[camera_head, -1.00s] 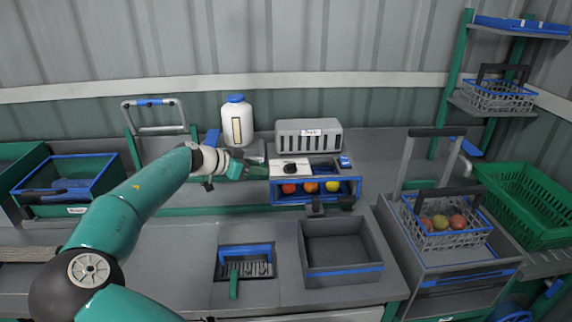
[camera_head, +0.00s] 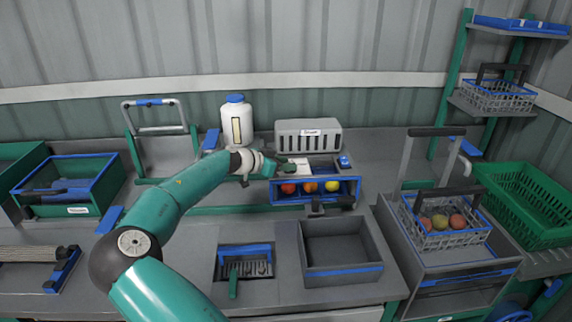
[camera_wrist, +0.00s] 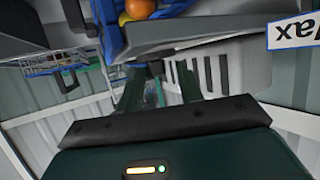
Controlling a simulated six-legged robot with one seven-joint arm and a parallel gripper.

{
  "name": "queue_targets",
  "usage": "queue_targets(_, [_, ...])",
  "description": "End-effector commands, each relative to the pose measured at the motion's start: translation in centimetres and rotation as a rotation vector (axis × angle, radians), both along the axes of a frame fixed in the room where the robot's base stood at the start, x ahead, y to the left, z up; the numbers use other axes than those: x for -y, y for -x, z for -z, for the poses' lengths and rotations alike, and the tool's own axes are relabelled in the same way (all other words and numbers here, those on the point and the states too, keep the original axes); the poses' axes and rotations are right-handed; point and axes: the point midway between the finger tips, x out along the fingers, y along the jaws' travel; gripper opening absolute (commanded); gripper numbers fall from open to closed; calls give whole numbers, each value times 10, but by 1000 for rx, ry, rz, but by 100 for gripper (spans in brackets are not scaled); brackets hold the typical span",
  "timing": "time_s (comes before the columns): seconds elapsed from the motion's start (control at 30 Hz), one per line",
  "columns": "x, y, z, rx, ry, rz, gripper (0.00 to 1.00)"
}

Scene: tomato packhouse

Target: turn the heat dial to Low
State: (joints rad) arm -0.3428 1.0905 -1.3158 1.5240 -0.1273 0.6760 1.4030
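The heat dial itself is not clearly visible. A white plate (camera_head: 300,162), where a black knob showed earlier, lies in front of the grey vented box (camera_head: 308,135) at the back of the bench. My gripper (camera_head: 290,170) is at the plate's front-left part and covers the knob's spot. In the wrist view my gripper's two dark green fingers (camera_wrist: 160,86) stand apart, with nothing clearly held between them.
A blue-edged rack (camera_head: 356,193) with several fruits sits just in front of the plate. A white jug (camera_head: 236,122) stands behind my arm. A grey tray (camera_head: 372,268) and a green-handled brush (camera_head: 234,285) are nearer. A wire basket (camera_head: 447,239) is at right.

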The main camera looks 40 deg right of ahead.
Motion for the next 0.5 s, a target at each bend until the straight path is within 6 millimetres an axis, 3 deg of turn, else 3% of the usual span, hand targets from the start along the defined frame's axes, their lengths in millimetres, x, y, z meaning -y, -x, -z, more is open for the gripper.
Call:
queue_targets(0.37, [6,1,3,0,0,-1,34])
queue_targets(0.5, [6,1,3,0,0,-1,7])
